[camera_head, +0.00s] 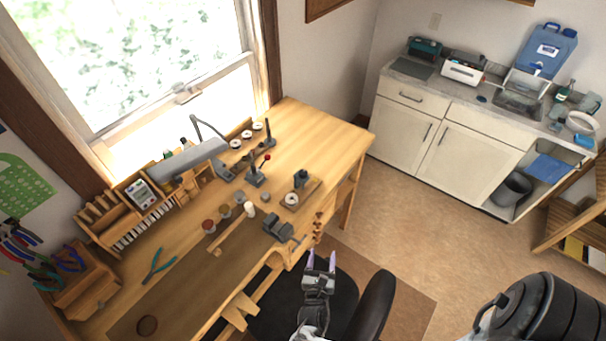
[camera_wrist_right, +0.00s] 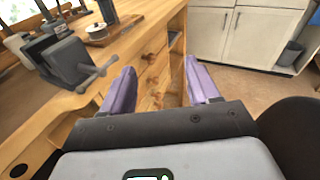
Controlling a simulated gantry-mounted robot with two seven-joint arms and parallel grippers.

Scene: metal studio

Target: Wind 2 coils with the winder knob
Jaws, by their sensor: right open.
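A small wooden board (camera_head: 312,188) on the right part of the workbench carries a dark upright fixture (camera_head: 301,178) and a pale spool (camera_head: 291,200). The spool also shows in the right wrist view (camera_wrist_right: 97,31). Behind it stands a dark stand with a lever and red knob (camera_head: 267,157); I cannot tell which of these is the winder knob. My right gripper (camera_head: 320,262) is open and empty, in front of the bench edge and apart from everything. Its purple fingers are spread in the right wrist view (camera_wrist_right: 158,66). My left gripper is not in view.
A grey vise (camera_head: 279,229) sits at the bench's front edge, left of my right gripper. A black chair (camera_head: 372,306) stands close by in front. The bench's far right corner is clear.

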